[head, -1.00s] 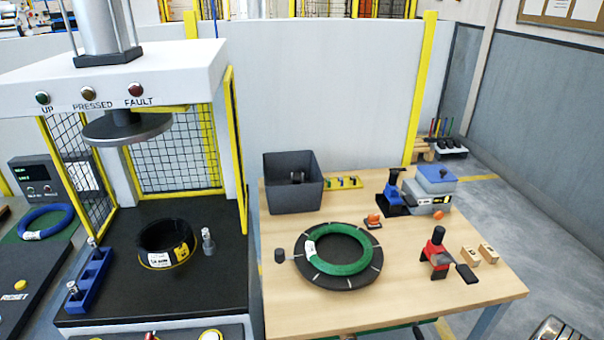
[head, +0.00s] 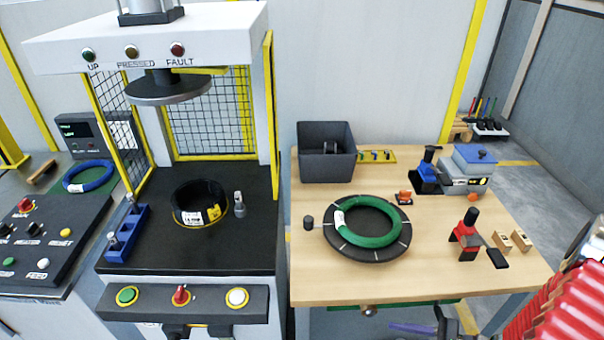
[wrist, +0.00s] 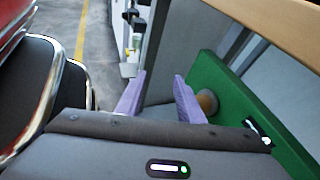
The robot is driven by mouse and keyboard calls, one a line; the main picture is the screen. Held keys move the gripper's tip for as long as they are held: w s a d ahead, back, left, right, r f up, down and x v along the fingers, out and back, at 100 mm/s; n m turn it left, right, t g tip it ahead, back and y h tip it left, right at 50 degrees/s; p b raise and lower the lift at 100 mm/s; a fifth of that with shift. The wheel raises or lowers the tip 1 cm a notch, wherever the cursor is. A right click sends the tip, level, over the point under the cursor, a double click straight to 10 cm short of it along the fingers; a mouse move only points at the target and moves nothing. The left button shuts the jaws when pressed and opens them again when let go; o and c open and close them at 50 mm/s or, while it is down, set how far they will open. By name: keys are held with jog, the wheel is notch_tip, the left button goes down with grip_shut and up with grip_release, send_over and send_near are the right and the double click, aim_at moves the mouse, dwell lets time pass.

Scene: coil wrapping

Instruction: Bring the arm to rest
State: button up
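My gripper (wrist: 160,80) shows in the wrist view as two purple fingers with a clear gap between them. It is open and nothing is held between the fingers. In the head view a purple part of it (head: 410,328) shows low at the bottom edge, in front of and below the wooden table (head: 450,285). In the wrist view the table's edge (wrist: 285,25) is at the upper right, with a green panel (wrist: 235,105) close to the right finger.
A green coil (head: 370,239) lies on a dark round plate on the table. A black coil (head: 200,203) sits in the press (head: 110,245) at the left. Floor shows right of the table.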

jog(key=s+a+r+n+g+h, duration=0.1)
jog(key=s+r+n+g+h, duration=0.2)
jog(key=r+n+h, duration=0.45)
jog(key=s+a+r+n+g+h, duration=0.1)
jog(key=s+r+n+g+h, duration=0.25)
jog(key=r+n, duration=0.7)
jog(key=a+r+n+t+h, duration=0.1)
jog(key=a+r+t, duration=0.2)
jog(key=r, duration=0.6)
jog(key=a+r+n+t+h, duration=0.1)
jog(key=a+r+n+t, duration=0.1)
jog(key=r, duration=0.7)
jog(key=a+t, duration=0.1)
jog(key=a, duration=0.1)
jog(key=shift+a, duration=0.4)
jog(key=shift+s+f, duration=0.1)
jog(key=shift+s, duration=0.05)
